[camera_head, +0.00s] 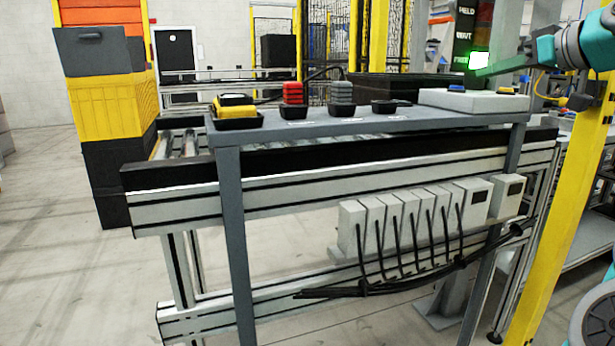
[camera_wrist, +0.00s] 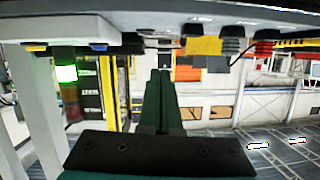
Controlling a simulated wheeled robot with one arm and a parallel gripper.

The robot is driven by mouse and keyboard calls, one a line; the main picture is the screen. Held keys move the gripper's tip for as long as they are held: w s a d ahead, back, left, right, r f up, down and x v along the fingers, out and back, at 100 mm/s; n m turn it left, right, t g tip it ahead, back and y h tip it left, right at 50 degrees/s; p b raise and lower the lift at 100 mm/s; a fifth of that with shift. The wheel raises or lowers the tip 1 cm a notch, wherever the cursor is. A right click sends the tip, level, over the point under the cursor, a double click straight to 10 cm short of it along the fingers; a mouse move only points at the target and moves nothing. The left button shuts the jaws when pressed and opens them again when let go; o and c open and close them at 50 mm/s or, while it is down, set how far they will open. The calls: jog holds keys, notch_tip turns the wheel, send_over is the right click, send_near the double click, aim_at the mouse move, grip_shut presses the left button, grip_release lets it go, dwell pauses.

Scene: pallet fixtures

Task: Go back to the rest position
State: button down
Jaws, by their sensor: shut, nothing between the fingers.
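My gripper (camera_head: 484,72) is at the upper right of the head view, at the end of my teal and grey arm. Its dark green fingers point left, above the right end of the grey table (camera_head: 400,124). In the wrist view my gripper (camera_wrist: 161,72) shows its two fingers together, with nothing between them. That view is upside down, with the table edge (camera_wrist: 190,12) along the top. The fingers look apart from the table and the things on it.
On the table stand a tray with a yellow part (camera_head: 236,101), a red stack (camera_head: 293,93), a grey stack (camera_head: 341,92), an empty-looking black tray (camera_head: 384,106) and a pale box with buttons (camera_head: 474,101). A signal panel (camera_head: 466,28) glows green behind. A yellow post (camera_head: 560,200) stands at right.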

jog(key=s+a+f+g, duration=0.3)
jog(key=a+f+g, duration=0.2)
jog(key=a+f, duration=0.75)
jog(key=s+a+f+g, duration=0.3)
jog(key=s+a+f, duration=0.5)
jog(key=a+f, duration=0.25)
jog(key=s+d+f+m+g+h, duration=0.2)
jog(key=s+f+g+h, duration=0.1)
jog(key=s+f, duration=1)
jog(key=s+d+f+m+g+h, duration=0.2)
jog(key=s+f+g+h, duration=0.1)
jog(key=s+f, duration=1)
jog(key=s+g, duration=0.1)
jog(key=s, duration=0.2)
jog(key=shift+d+f, duration=0.15)
jog(key=shift+f, duration=0.1)
